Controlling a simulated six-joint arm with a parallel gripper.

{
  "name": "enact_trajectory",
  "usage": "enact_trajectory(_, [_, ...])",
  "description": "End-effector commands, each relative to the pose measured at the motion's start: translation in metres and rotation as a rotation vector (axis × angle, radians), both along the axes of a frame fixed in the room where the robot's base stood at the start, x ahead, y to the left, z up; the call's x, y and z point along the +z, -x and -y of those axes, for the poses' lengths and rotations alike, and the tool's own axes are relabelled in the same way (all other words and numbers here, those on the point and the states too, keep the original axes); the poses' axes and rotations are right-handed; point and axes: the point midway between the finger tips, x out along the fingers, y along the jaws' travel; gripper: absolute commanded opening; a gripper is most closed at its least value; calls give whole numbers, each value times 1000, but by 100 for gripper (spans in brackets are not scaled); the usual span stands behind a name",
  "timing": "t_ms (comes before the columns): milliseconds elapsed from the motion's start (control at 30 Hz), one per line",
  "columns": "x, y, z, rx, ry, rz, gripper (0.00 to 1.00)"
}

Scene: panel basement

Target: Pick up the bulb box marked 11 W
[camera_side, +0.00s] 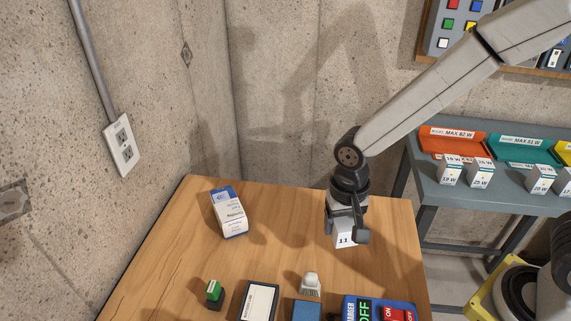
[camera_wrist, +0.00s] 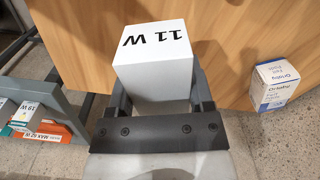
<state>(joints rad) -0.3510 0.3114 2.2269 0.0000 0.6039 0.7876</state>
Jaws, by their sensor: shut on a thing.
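The white bulb box marked 11 W (camera_wrist: 158,65) is between the fingers of my gripper (camera_wrist: 160,105) in the wrist view, its marked face turned to the camera. In the side view the box (camera_side: 345,240) shows below my gripper (camera_side: 346,222), with "11" readable on its lower part. My gripper is shut on the box. It is over the right back part of the wooden table (camera_side: 285,230). I cannot tell from these frames how far the box is above the tabletop.
A white and blue carton (camera_side: 230,212) stands on the table at left. At the front are a green-topped block (camera_side: 214,291), a dark-framed panel (camera_side: 259,301), a switch panel (camera_side: 380,309) and a small brush-like thing (camera_side: 310,283). A grey shelf (camera_side: 480,204) with bins and boxes stands right.

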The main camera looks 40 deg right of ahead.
Motion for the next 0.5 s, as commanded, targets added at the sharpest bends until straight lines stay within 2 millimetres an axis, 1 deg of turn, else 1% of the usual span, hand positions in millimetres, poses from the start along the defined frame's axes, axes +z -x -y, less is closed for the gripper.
enact_trajectory(33, [5, 7, 2, 1, -1, 3, 9])
enact_trajectory(200, [14, 29, 8, 1, -1, 3, 9])
enact_trajectory(300, [19, 39, 10, 1, -1, 3, 9])
enact_trajectory(500, [25, 53, 14, 1, -1, 3, 9])
